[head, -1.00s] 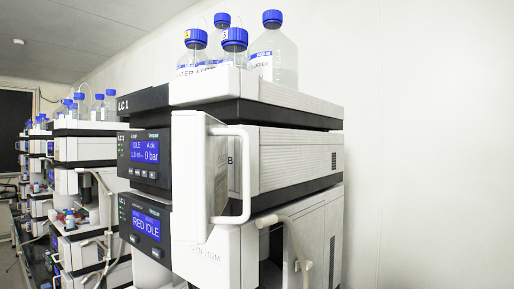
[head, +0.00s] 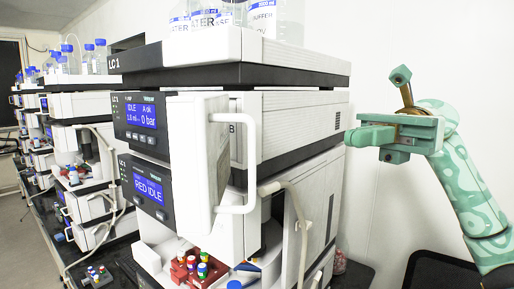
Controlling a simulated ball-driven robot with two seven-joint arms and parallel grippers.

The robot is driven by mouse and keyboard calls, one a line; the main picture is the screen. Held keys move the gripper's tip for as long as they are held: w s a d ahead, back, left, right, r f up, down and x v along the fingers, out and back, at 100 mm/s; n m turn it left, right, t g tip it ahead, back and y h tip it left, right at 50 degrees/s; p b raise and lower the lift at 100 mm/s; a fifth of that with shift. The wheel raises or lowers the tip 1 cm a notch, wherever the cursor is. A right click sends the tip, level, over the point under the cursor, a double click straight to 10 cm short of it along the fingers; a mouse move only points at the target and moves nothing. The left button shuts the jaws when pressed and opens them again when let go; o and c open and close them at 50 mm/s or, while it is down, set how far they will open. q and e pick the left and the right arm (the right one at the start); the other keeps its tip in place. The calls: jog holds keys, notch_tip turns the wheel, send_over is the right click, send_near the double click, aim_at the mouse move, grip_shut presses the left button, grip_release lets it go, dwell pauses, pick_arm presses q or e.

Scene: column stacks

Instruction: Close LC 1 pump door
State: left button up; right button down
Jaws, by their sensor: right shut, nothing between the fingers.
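The LC 1 stack (head: 295,122) stands in the middle of the head view. Its white pump door (head: 190,160) stands swung open towards me, beside the dark display panel (head: 141,114), which reads IDLE and 0 bar. A white loop handle (head: 249,165) is on the door's right side. My right gripper (head: 352,137) is to the right of the stack, near its right rear edge in the picture. Its jaws are shut and empty, apart from the door and handle. I cannot tell whether it touches the stack's side. My left gripper is not in view.
Bottles (head: 275,18) stand on top of the stack. Below the door are a red rack with coloured vials (head: 195,268) and a blue cap (head: 235,285). More stacks (head: 88,95) line the left. Open wall space is at right.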

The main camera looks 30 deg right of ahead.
jog(key=p, duration=0.6)
send_near(254, 163)
jog(key=a, duration=0.5)
jog(key=shift+a+f+n, duration=0.15)
jog(key=shift+a+n, duration=0.25)
jog(key=shift+a, duration=0.4)
